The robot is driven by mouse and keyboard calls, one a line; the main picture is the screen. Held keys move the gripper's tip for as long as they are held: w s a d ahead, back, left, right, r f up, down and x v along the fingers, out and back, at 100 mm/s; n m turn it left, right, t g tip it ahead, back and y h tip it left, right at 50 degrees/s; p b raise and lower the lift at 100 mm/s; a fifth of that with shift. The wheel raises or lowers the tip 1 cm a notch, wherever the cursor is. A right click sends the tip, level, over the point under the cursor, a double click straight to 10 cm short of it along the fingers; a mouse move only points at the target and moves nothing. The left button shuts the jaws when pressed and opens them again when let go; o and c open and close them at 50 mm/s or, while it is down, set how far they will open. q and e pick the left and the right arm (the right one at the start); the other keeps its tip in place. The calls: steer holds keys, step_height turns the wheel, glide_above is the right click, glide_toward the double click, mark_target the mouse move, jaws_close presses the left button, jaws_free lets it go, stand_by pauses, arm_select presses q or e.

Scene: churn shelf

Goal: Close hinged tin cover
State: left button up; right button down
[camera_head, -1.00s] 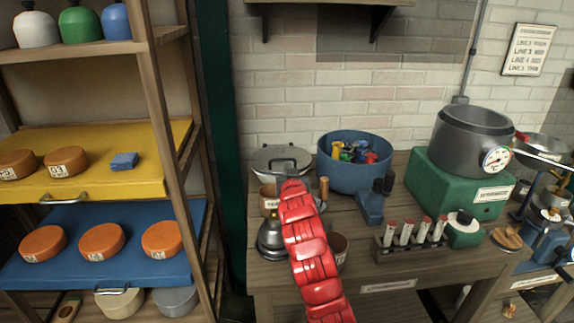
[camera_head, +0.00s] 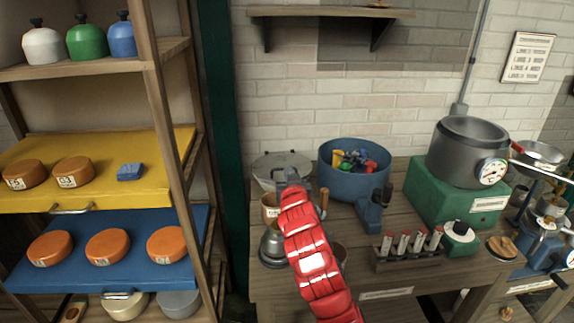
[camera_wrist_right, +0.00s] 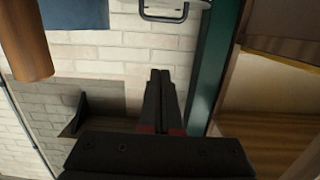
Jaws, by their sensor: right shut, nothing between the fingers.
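A round grey metal tin with a flat lid (camera_head: 276,160) stands at the back left of the wooden table. A bar handle shows on the lid, and a bar handle also shows at the top of the right wrist view (camera_wrist_right: 176,14). I cannot tell how far the lid is open, because my arm covers part of the tin. My right gripper (camera_head: 288,174) is at the tin's front, close to the lid; contact is not clear. In the right wrist view its fingers (camera_wrist_right: 160,78) are together and empty. My left gripper is not in view.
A blue tub (camera_head: 354,184) with colourful items stands right of the tin. A wooden upright handle (camera_head: 324,198), a mug (camera_head: 269,208) and a metal bell-shaped object (camera_head: 272,243) crowd my right arm. A shelf rack (camera_head: 165,120) stands left.

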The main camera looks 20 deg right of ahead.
steer(key=w+d+f+p, duration=0.2)
steer(key=w+f, duration=0.3)
steer(key=w, duration=0.5)
steer(key=shift+w+d, duration=0.15)
steer(key=shift+d, duration=0.25)
steer(key=shift+f, duration=0.1)
